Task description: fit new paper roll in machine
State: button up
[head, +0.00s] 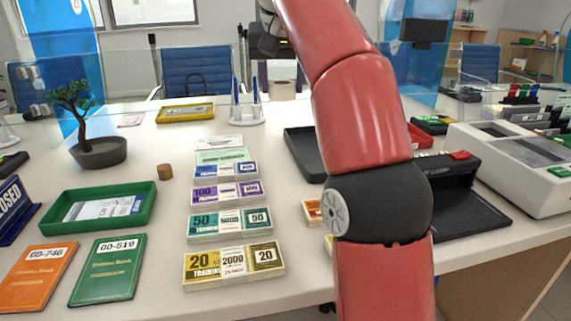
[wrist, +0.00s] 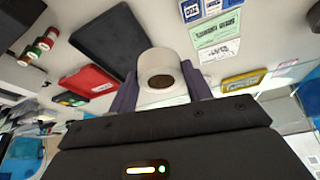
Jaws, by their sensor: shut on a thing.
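A white paper roll (wrist: 159,61) with a brown core stands between the two fingers of my gripper (wrist: 161,92) in the wrist view. The fingers are shut on its sides. In the head view the roll (head: 282,90) shows beyond the counter's middle, below my dark gripper (head: 272,50), which my red arm partly hides. At the right of the head view are a black machine (head: 440,162) with a red button and a large white machine (head: 520,160). I cannot tell which takes the roll. My arm hides part of the black machine.
Banded note stacks (head: 233,265) run up the middle of the counter. A green tray (head: 98,207), passbooks (head: 107,270), a bonsai (head: 98,150) and a small brown cylinder (head: 164,172) lie left. A yellow tray (head: 185,112) and pen stand (head: 246,115) are behind. A black tray (head: 303,153) lies beside my arm.

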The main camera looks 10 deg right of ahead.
aim_at(283, 183)
notch_tip(283, 183, down, 20)
jog(key=shift+s+r+b, duration=0.1)
jog(key=shift+b, duration=1.1)
jog(key=shift+f, duration=0.2)
jog(key=o, duration=0.7)
jog(key=shift+r, duration=0.1)
